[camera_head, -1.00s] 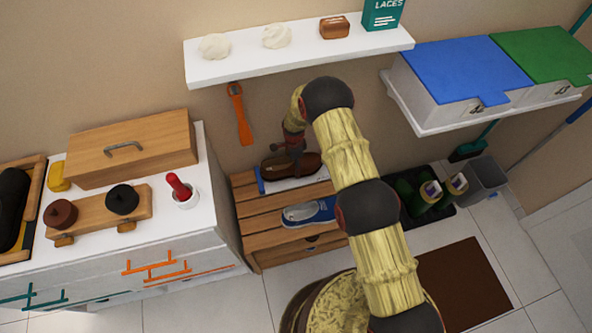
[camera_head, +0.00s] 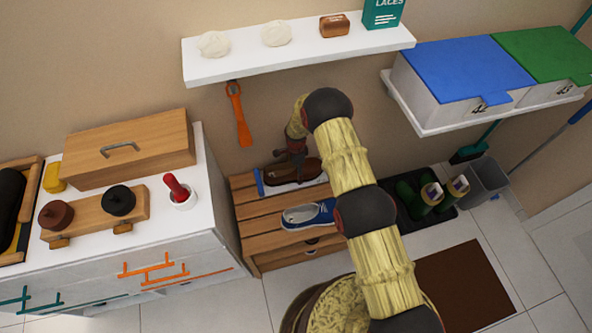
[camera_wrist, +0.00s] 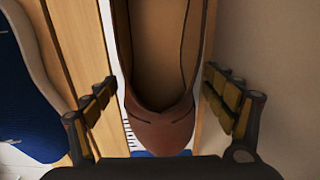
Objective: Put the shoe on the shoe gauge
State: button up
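The brown shoe (camera_head: 306,171) lies on the shoe gauge (camera_head: 259,182), a white board with a blue end on top of the slatted wooden rack. In the wrist view the brown shoe (camera_wrist: 160,125) points its toe toward the bottom edge. The gauge's white strip with tick marks (camera_wrist: 127,136) shows beside and beneath it, with a bit of blue below the toe. My gripper (camera_head: 290,157) is over the shoe. In the wrist view its fingers (camera_wrist: 163,100) are spread on both sides of the shoe, with gaps to its sides. The heel is out of the wrist view.
A blue shoe (camera_head: 309,215) sits on the rack (camera_head: 262,221) in front of the gauge. An orange shoehorn (camera_head: 239,115) hangs on the wall below a white shelf (camera_head: 250,62). A black tray with green boots (camera_head: 412,198) stands to the right. A white cabinet (camera_head: 205,215) stands left.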

jog(key=shift+o, duration=0.5)
jog(key=shift+r, duration=0.1)
jog(key=shift+r, duration=0.3)
notch_tip(320, 180, up, 11)
jog(key=p, duration=0.3)
jog(key=shift+r, duration=0.1)
